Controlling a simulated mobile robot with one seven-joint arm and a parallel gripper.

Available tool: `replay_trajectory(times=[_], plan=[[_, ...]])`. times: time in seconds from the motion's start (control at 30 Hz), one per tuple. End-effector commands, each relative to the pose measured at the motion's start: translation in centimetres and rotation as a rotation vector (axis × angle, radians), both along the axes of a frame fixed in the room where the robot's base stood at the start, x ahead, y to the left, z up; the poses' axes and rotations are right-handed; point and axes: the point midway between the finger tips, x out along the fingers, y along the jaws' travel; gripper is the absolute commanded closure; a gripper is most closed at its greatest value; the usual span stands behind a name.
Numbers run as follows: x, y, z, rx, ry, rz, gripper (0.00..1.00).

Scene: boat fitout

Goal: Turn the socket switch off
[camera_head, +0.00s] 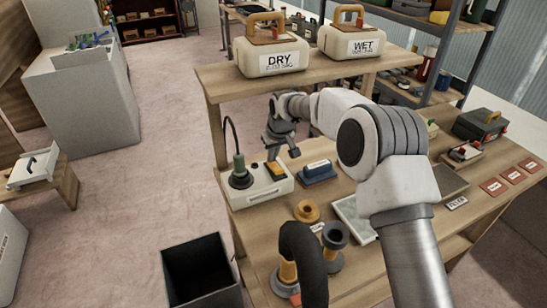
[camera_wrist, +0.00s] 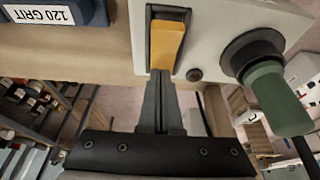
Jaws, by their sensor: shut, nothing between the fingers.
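The socket box (camera_head: 252,195) is a pale unit on the left end of the workbench. Its switch (camera_head: 276,170) is an orange rocker in a dark frame; it fills the top middle of the wrist view (camera_wrist: 166,45). A green plug (camera_head: 239,167) with a black cable sits in the round socket beside the switch, and it shows at the right of the wrist view (camera_wrist: 275,95). My gripper (camera_wrist: 162,76) is shut and empty, its fingertips at the near end of the rocker. I cannot tell whether they touch it. In the head view my gripper (camera_head: 282,156) is just above the box.
A blue 120 grit block (camera_head: 318,172) lies right of the socket box. A shelf above bears the DRY case (camera_head: 270,58) and WET case (camera_head: 352,38). A black open bin (camera_head: 201,272) stands on the floor.

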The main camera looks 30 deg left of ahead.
Motion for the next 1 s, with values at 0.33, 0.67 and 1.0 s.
replay_trajectory(times=[0.33,0.67,1.0], plan=[[-0.5,-0.3,-1.2,-0.012,0.014,0.002,1.00],[-1.3,-1.5,-1.2,-0.017,0.019,0.001,1.00],[-1.7,-2.2,1.3,-0.013,0.012,-0.001,1.00]])
